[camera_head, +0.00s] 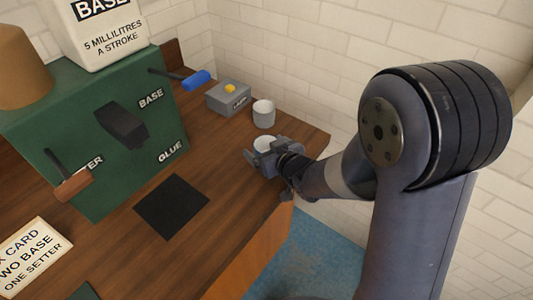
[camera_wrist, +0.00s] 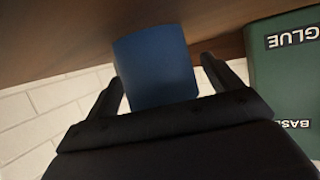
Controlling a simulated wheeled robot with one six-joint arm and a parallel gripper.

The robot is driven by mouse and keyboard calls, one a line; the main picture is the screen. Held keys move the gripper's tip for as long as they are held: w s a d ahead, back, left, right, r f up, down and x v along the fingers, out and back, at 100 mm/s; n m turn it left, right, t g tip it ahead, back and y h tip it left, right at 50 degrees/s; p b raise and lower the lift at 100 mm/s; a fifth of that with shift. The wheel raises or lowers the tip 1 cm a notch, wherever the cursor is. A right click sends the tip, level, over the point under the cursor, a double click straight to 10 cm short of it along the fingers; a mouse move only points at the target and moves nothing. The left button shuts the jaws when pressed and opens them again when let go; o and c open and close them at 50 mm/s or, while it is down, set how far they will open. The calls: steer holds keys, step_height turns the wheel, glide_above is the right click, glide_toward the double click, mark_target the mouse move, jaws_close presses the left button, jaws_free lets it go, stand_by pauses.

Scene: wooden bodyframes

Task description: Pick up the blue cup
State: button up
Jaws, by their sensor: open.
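The blue cup (camera_wrist: 155,62) fills the space between the two fingers of my gripper (camera_wrist: 163,78) in the wrist view. The picture there is turned over, with the wooden counter at the top. My gripper is open, with a finger on each side of the cup; the right finger shows a small gap. In the head view, my gripper (camera_head: 268,158) is low at the counter's right end. A cup with a pale inside (camera_head: 265,143) shows at its jaws, its lower part hidden by the gripper.
A grey cup (camera_head: 263,115) stands just behind the gripper, close to it. A grey box with a yellow button (camera_head: 229,98) is behind to the left. A green dispenser (camera_head: 85,130) with levers stands at left. A black mat (camera_head: 171,207) lies on the wooden counter (camera_head: 225,170).

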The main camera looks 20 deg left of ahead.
steer(key=c, duration=1.2)
